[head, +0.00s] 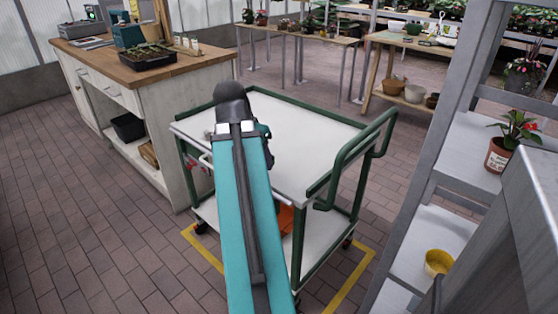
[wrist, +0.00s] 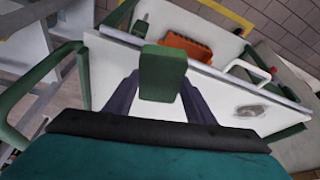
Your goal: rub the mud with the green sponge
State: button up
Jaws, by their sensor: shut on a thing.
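In the wrist view my gripper (wrist: 162,92) is shut on the green sponge (wrist: 163,70), a block held upright between the two dark fingers. The sponge is over the white top of the green-framed cart (head: 310,130); I cannot tell whether it touches the surface. A grey-brown mud smear (wrist: 249,111) lies on the cart top, right of the sponge and apart from it in the wrist view.
An orange thing (wrist: 187,48) lies on the cart's lower shelf. A wooden-topped workbench (head: 140,65) stands left of the cart, with a seedling tray (head: 148,56) on it. A grey shelf rack (head: 455,150) with a potted plant (head: 500,152) and a yellow pot (head: 438,262) stands at right.

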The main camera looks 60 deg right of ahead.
jog(key=w+a+n+t+y, duration=0.1)
jog(key=w+a+n+t, duration=0.2)
jog(key=w+a+n, duration=1.15)
jog(key=w+a+n+y, duration=0.1)
jog(key=w+a, duration=0.5)
jog(key=a, duration=0.4)
jog(key=w+a+r+n+t+y, duration=0.1)
jog(key=w+a, duration=0.5)
jog(key=a, duration=0.5)
jog(key=w+a+r+n+y, duration=0.1)
jog(key=w+a, duration=0.5)
jog(key=a, duration=0.4)
jog(key=shift+w+a+n+t, duration=0.15)
jog(key=shift+a+n+t, duration=0.15)
jog(key=shift+a+n, duration=0.1)
jog(key=shift+w+r, duration=0.1)
jog(key=shift+w, duration=0.05)
